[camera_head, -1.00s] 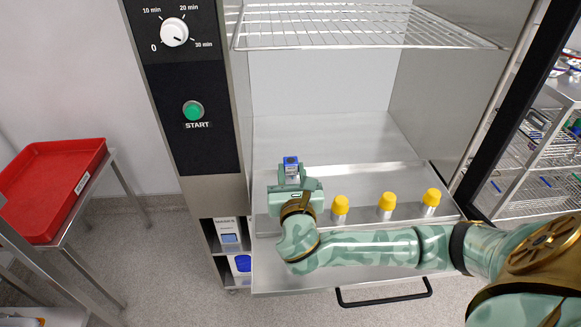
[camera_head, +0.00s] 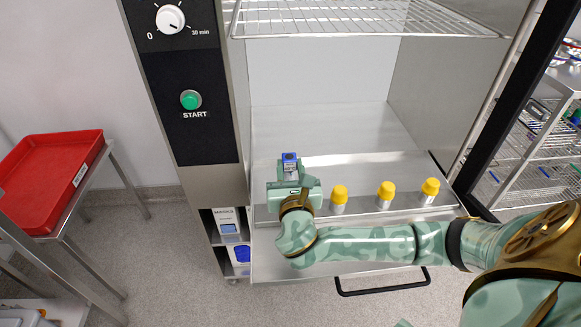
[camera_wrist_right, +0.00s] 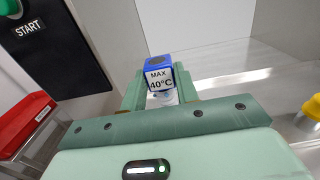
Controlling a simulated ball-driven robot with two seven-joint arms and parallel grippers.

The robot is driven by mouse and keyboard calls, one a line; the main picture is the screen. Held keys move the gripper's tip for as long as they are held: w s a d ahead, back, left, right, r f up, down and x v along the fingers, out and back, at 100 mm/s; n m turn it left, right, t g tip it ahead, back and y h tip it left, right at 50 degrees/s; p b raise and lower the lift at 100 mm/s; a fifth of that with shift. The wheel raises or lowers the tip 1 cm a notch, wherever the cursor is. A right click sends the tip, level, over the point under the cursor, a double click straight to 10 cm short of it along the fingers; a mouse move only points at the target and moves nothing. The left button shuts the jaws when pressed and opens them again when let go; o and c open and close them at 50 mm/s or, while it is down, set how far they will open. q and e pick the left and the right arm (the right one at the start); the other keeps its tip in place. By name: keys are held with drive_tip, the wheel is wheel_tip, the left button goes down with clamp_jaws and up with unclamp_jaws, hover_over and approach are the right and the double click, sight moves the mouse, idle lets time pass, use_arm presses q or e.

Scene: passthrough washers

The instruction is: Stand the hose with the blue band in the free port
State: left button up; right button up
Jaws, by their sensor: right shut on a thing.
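My right gripper (camera_head: 290,176) is shut on a piece with a blue band (camera_head: 289,157) at its top, above the left end of the pulled-out steel shelf. In the right wrist view the blue-banded hose (camera_wrist_right: 159,77) stands between the fingers (camera_wrist_right: 160,98), roughly upright, with a white label reading "MAX 40°C". Its lower part is hidden by my gripper. Yellow-capped fittings (camera_head: 339,193), (camera_head: 386,190), (camera_head: 430,187) stand in a row to the right. I see no free port; the surface below my gripper is covered. My left gripper is not in view.
The open steel chamber has a wire rack (camera_head: 360,18) above and a control panel (camera_head: 185,90) at left. The shelf (camera_head: 350,260) has a black handle in front. A red tray (camera_head: 45,180) is on a stand at far left. A dark door frame is at right.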

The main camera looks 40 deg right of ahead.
drive_tip(key=shift+s+f, duration=0.1)
drive_tip(key=shift+f, duration=0.25)
drive_tip(key=o, duration=1.1)
drive_tip(key=shift+s+a+r, duration=0.1)
drive_tip(key=shift+s+a, duration=0.1)
use_arm(q)
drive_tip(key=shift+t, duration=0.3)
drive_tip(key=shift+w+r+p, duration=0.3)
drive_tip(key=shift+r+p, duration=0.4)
drive_tip(key=shift+p, duration=0.05)
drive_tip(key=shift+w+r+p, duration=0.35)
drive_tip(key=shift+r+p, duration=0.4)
drive_tip(key=shift+p, duration=0.05)
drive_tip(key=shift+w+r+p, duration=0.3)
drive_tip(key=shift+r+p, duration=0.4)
drive_tip(key=shift+p, duration=0.05)
use_arm(e)
drive_tip(key=shift+v, duration=7.85)
drive_tip(key=shift+s, duration=0.1)
